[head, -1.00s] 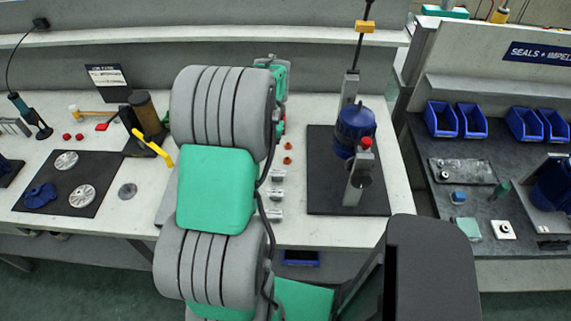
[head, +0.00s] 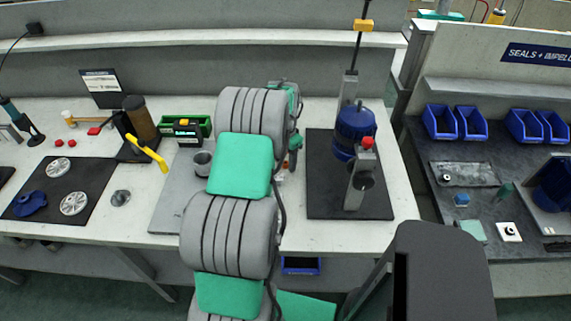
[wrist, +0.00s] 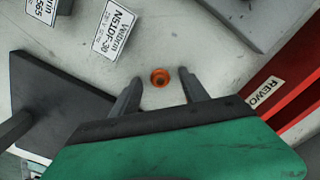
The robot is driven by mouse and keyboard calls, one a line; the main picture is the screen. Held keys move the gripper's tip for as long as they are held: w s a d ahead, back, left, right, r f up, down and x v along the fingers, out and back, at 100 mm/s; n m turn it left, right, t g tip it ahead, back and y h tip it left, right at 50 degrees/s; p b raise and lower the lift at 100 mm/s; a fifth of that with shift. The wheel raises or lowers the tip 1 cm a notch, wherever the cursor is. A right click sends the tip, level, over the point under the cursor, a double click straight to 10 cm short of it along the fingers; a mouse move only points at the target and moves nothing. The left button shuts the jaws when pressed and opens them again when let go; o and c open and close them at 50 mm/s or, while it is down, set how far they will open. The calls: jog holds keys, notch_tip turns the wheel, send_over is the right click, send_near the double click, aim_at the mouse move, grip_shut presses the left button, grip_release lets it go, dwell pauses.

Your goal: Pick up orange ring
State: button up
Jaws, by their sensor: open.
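The orange ring (wrist: 160,77) is a small ring with a dark centre. It lies on the pale bench top in the wrist view. My gripper (wrist: 159,73) is open, with one grey finger to each side of the ring. The ring shows between the fingertips, and neither finger seems to touch it. The height of the fingers above the bench is hard to judge.
A red tray (wrist: 290,95) is close on the right. In the head view a blue pump (head: 355,125) stands on a dark mat (head: 325,190) right of my arm.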

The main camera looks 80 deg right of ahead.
jog(key=c, duration=1.1)
jog(key=shift+r+b, duration=0.4)
jog(key=shift+r, duration=0.2)
jog(key=s+a+r+b, duration=0.3)
jog(key=s+a+r, duration=0.5)
jog(key=s+r, duration=0.3)
jog(key=shift+a+r, duration=0.35)
jog(key=shift+r, duration=0.05)
